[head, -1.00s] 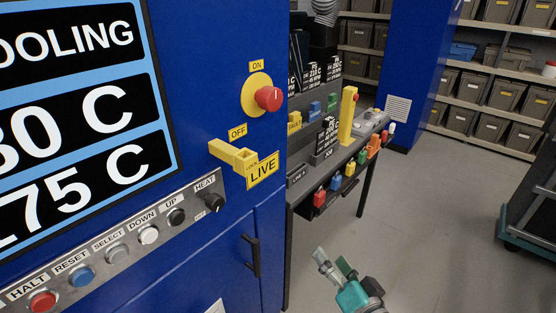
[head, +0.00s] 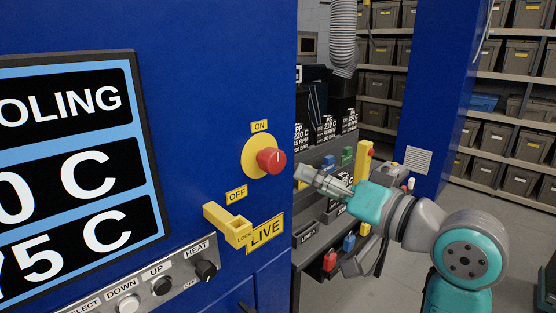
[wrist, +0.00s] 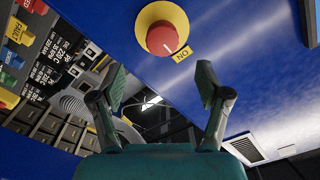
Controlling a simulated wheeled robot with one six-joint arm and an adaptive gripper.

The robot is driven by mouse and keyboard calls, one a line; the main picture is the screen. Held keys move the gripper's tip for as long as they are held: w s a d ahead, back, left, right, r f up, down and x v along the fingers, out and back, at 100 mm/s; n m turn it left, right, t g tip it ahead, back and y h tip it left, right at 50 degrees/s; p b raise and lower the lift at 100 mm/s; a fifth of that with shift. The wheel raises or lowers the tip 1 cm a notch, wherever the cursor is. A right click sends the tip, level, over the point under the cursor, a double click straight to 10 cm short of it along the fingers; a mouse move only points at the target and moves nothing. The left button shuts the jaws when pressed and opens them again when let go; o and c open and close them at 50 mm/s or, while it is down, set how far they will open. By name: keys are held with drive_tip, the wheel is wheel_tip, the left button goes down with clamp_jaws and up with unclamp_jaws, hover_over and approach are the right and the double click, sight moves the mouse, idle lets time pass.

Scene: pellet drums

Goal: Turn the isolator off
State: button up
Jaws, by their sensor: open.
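The isolator is a red round knob (head: 271,160) on a yellow disc (head: 253,157) on the blue cabinet. A white line on the knob points up at the ON label (head: 261,126); an OFF label (head: 237,194) sits lower left. My gripper (head: 305,174) is just right of the knob, apart from it, with nothing held. In the wrist view the knob (wrist: 162,38) shows above and beyond my open, empty fingers (wrist: 160,92). A yellow hasp marked LOCK (head: 229,225) juts out below, beside a LIVE label (head: 265,232).
A panel of buttons (head: 160,286) with a black HEAT knob (head: 205,270) runs below. A display (head: 80,170) fills the left. A bench with coloured locks and black signs (head: 325,225) stands behind my arm. Shelves of grey bins (head: 500,145) are at the back right.

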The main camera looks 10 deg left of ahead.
sight(278, 164)
drive_tip(key=x, duration=1)
drive_tip(key=shift+w+a+r, duration=0.15)
drive_tip(key=shift+w+a, duration=0.1)
drive_tip(key=shift+a, duration=0.05)
drive_tip(key=c, duration=1.2)
